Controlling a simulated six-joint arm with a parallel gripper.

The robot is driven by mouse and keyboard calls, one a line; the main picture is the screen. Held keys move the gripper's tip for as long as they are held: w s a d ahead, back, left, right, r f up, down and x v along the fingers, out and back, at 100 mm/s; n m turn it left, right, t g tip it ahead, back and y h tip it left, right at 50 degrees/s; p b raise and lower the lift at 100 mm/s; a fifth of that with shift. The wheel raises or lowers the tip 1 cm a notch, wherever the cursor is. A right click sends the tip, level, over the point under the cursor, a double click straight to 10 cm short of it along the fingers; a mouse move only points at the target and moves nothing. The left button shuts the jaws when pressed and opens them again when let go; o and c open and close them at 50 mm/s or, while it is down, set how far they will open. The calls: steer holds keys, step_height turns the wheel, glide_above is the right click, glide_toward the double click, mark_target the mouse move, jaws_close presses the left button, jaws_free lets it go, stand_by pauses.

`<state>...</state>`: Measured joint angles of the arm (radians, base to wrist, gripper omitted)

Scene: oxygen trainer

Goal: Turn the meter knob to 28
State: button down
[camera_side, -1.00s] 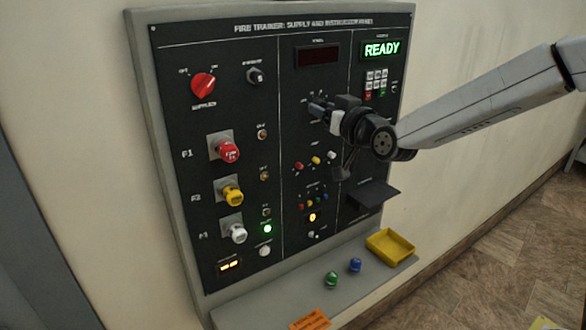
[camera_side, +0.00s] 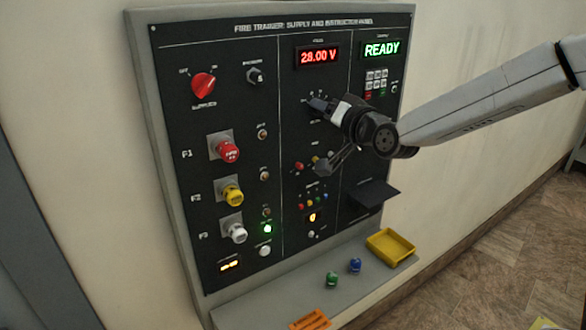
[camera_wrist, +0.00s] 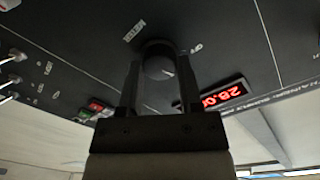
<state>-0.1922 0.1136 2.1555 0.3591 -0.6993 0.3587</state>
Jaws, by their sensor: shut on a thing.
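The meter knob (camera_wrist: 160,66) is a round dark knob with a light pointer line, seen between my two fingers in the wrist view. My gripper (camera_wrist: 158,78) is shut on it, one finger on each side.
The panel (camera_side: 300,28) carries a red supply switch (camera_side: 203,86), red, yellow and white knobs at left, and a green READY display (camera_side: 382,49). A shelf below holds a yellow tray (camera_side: 390,246), a green cap (camera_side: 332,279) and a blue cap (camera_side: 355,265).

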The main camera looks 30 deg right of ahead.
steer(key=shift+c, duration=1.4)
jaws_free()
steer(key=shift+s, duration=0.1)
steer(key=s, duration=0.7)
steer(key=shift+s+r, duration=0.15)
steer(key=shift+s, duration=0.15)
steer(key=shift+a, duration=0.1)
steer(key=s+d+f+n+g+y, duration=0.1)
steer(key=s+f+n+g, duration=0.1)
steer(key=f+g, duration=0.35)
steer(key=s+d+f+n+g, duration=0.1)
steer(key=s+f+n+g, duration=0.15)
steer(key=f, duration=0.65)
steer(key=s+d+f+n+g, duration=0.3)
steer(key=s+d+f+g, duration=0.1)
steer(key=s+f+g, duration=0.3)
steer(key=s+f, duration=0.2)
steer(key=s, duration=0.2)
